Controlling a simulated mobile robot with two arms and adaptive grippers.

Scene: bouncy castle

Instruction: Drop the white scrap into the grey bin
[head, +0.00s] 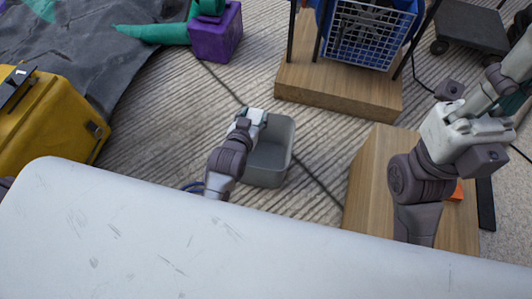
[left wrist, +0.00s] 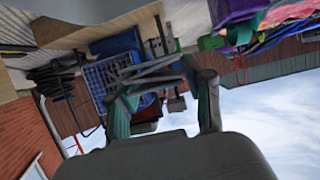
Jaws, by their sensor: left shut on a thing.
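The grey bin (head: 264,175) stands open on the ribbed ground, left of centre in the head view. My left gripper (head: 259,121) is at the bin's upper left rim, and my arm covers part of that rim. In the left wrist view its fingers (left wrist: 158,82) show large, with dark bars and teal parts. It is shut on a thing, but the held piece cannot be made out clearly. No white scrap shows lying on the ground or in the visible part of the bin.
A wooden platform (head: 333,95) with a blue crate (head: 358,38) stands behind the bin. A second wooden platform (head: 366,180) lies to the right. A yellow case (head: 45,125) is at the left, a purple block (head: 215,33) at the back.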

